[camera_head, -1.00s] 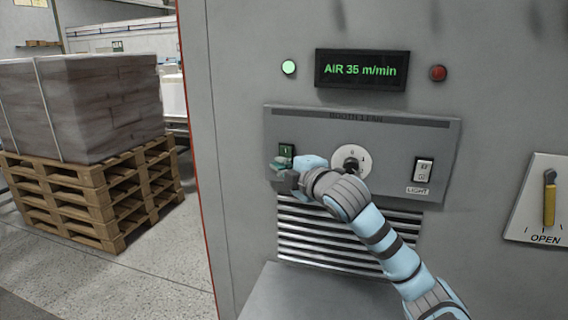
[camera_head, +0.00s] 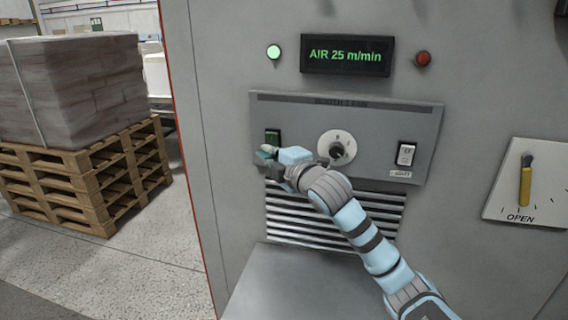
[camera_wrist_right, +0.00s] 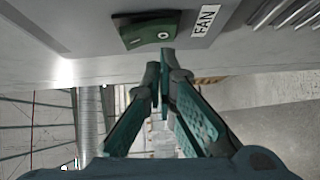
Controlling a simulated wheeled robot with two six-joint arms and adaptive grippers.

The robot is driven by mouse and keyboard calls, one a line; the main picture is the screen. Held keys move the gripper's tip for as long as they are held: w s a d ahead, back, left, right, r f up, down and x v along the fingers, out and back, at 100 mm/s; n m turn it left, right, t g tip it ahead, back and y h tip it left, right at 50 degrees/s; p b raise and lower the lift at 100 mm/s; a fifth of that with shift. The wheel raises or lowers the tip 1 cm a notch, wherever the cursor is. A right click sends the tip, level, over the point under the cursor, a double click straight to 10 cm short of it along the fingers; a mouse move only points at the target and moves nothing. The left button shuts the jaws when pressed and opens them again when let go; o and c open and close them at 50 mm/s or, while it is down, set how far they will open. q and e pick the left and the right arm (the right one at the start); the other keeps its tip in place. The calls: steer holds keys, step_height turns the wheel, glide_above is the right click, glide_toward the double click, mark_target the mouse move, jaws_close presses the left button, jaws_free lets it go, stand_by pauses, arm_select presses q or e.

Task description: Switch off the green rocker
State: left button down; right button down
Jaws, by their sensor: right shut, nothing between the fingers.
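The green rocker (camera_head: 273,136) is on the left of the grey booth fan panel (camera_head: 300,115). In the right wrist view the rocker (camera_wrist_right: 147,29) shows its I and O marks beside a FAN label (camera_wrist_right: 206,20). Its tilt is hard to tell. My right gripper (camera_head: 263,156) is shut and empty at the rocker's lower end, partly covering it in the head view. In the wrist view its fingertips (camera_wrist_right: 162,69) are close to the rocker's O end; I cannot tell if they touch it. My left gripper is out of view.
A green display (camera_head: 346,55) reads AIR 25 m/min, between a lit green lamp (camera_head: 274,52) and a dull red lamp (camera_head: 423,58). A round knob (camera_head: 337,147), a LIGHT switch (camera_head: 405,154) and a yellow lever (camera_head: 525,183) are to the right. Slatted vents (camera_head: 290,222) are below.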

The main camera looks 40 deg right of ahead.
steer(key=s+a+b, duration=0.2)
steer(key=s+a, duration=0.1)
steer(key=s, duration=0.9)
steer(key=shift+a+f, duration=0.3)
steer(key=shift+f, duration=0.15)
steer(key=shift+d, duration=0.1)
